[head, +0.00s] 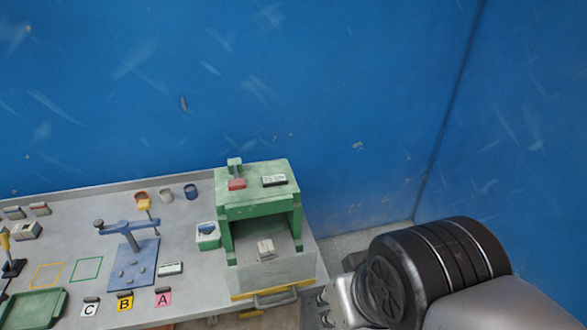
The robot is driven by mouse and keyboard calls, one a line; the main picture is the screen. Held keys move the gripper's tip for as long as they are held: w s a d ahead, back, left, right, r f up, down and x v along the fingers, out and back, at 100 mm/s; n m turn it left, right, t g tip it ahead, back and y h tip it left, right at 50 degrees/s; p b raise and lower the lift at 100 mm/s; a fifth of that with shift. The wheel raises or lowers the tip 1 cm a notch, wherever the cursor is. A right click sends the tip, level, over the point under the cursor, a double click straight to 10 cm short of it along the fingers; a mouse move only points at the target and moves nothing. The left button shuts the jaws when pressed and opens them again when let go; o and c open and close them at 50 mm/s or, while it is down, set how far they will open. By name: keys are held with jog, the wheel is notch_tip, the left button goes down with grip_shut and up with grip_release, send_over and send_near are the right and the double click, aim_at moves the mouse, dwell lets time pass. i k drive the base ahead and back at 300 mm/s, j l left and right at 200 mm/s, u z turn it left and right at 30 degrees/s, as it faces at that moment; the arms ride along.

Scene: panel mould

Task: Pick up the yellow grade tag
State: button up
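The yellow grade tag (125,302), marked with a black B, lies near the front edge of the grey workbench (190,262). It is between a white tag marked C (90,308) on its left and a pink tag marked A (163,297) on its right. Nothing covers it. Part of my arm fills the lower right of the head view, to the right of the bench and well away from the tags. My gripper's fingers do not show.
A green press-like frame (226,214) stands at the bench's right end, above a drawer handle (274,299). A blue fixture (133,267) stands behind the tags. A green tray (32,306) lies at left. Blue walls (330,90) rise behind and at right.

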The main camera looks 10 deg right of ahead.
aim_at(126, 301)
jog(key=u, duration=1.4)
